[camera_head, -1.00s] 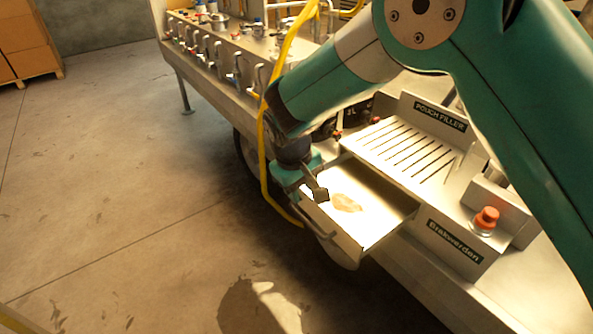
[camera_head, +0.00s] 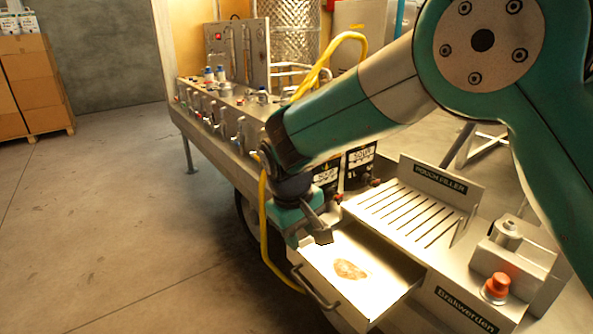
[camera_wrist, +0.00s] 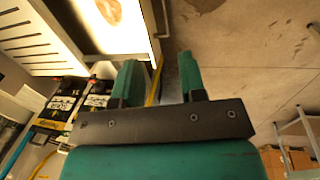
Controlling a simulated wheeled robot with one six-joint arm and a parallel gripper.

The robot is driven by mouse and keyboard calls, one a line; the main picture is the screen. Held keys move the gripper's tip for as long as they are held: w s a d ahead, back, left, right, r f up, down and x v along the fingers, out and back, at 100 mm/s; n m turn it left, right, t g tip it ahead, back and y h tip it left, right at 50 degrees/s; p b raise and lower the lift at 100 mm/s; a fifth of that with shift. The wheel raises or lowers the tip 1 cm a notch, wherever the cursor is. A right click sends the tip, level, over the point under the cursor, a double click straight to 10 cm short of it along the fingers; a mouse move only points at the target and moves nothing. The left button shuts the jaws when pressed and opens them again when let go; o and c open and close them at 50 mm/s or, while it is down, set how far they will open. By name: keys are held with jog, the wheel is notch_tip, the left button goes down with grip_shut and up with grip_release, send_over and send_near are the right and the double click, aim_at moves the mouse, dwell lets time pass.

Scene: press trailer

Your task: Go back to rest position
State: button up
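My gripper (camera_head: 318,226) hangs at the upper left edge of an open drawer in the head view. In the wrist view its two green fingers (camera_wrist: 158,78) stand apart with nothing between them. The open drawer (camera_head: 380,302) sticks out of the press trailer (camera_head: 222,128) and holds a flat brownish piece (camera_head: 350,269). The drawer also shows at the top of the wrist view (camera_wrist: 143,42), with the brownish piece partly cut off by the frame edge.
A yellow hose (camera_head: 264,225) hangs beside my gripper. A slotted tray marked Pouch Filler (camera_head: 415,212) and a red button (camera_head: 496,287) are to the right. Two black-and-white pouches (camera_head: 360,157) stand behind the arm. Boxes on a pallet (camera_head: 36,85) are far left; the floor between is clear.

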jog(key=s+d+r+y, duration=0.3)
jog(key=s+d+r, duration=0.7)
jog(key=s+d+r+y, duration=0.1)
jog(key=s+d, duration=0.1)
jog(key=s, duration=0.5)
jog(key=s+d+r+g+y, duration=0.1)
jog(key=s+d, duration=0.1)
jog(key=s, duration=0.5)
jog(key=shift+s+y, duration=0.4)
